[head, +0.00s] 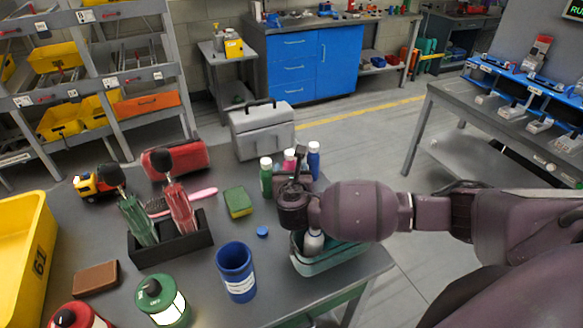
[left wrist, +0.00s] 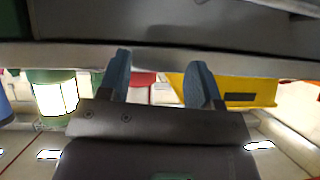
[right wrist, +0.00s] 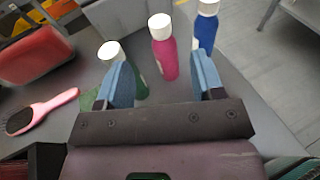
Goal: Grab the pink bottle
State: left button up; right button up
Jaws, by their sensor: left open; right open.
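The pink bottle (head: 289,158) with a white cap stands near the table's right side, partly hidden behind my right gripper in the head view. In the right wrist view the pink bottle (right wrist: 164,58) stands upright beyond and between the fingertips, not gripped. My right gripper (right wrist: 160,80) is open and empty. A green bottle (right wrist: 138,82) stands to its left, partly behind the left finger. A blue bottle (right wrist: 205,32) stands to the right, beyond the right finger. My left gripper (left wrist: 158,78) is open and empty, and is outside the head view.
A teal bin (head: 345,262) holding a white-topped item lies under my right forearm. A grey toolbox (head: 262,133) stands behind the bottles. A sponge (head: 238,202), blue cup (head: 236,272) and black holder (head: 150,255) are to the left. A dark edge crosses the left wrist view.

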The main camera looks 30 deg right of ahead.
aim_at(290, 156)
jog(key=shift+x, duration=5.2)
jog(key=shift+r, duration=0.1)
jog(key=shift+c, duration=0.3)
grip_shut()
